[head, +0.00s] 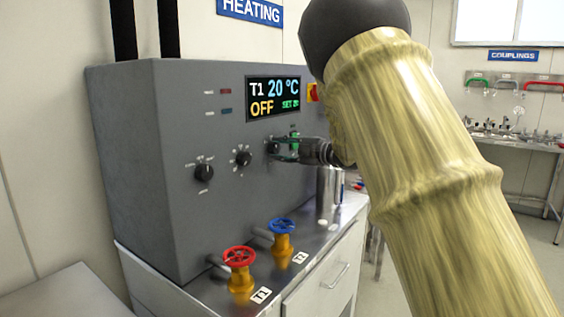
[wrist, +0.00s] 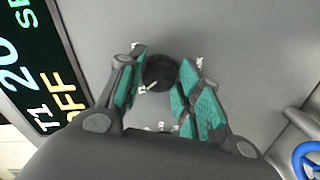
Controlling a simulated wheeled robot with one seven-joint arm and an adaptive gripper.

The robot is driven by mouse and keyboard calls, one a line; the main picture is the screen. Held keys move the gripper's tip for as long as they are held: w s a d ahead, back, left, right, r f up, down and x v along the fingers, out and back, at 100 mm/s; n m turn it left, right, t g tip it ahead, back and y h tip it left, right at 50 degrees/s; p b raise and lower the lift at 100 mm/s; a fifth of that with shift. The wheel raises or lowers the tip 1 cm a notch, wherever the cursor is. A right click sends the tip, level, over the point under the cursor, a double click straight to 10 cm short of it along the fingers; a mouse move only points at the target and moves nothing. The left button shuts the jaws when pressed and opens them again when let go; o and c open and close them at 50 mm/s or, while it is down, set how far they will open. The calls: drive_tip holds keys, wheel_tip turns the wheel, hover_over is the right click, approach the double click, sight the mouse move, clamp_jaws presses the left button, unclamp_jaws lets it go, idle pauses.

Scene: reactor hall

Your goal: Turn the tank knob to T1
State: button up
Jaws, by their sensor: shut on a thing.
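The grey heating unit (head: 140,150) carries a row of three black knobs. The left knob (head: 204,172) and the middle knob (head: 243,158) stand free. My gripper (head: 287,147) is at the right knob (head: 272,147), its fingers shut on it. In the wrist view this round black knob (wrist: 160,71) sits between the green finger pads, with a white pointer line toward the lower left. The small labels around it are partly hidden and I cannot read them. The display (head: 273,98) reads T1, 20 °C, OFF, with a SET value.
A red valve wheel (head: 239,257) and a blue valve wheel (head: 281,227) stand in front of the unit, by T1 and T2 tags. A metal cylinder (head: 326,193) stands behind my gripper. My arm covers much of the right side.

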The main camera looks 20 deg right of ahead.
drive_tip(key=shift+f+n+b, duration=0.1)
drive_tip(key=shift+n+b, duration=1)
drive_tip(key=shift+b, duration=0.15)
drive_tip(key=o, duration=1)
drive_tip(key=shift+s, duration=0.1)
drive_tip(key=shift+d, duration=0.1)
drive_tip(key=v, duration=1.2)
drive_tip(key=shift+s, duration=0.1)
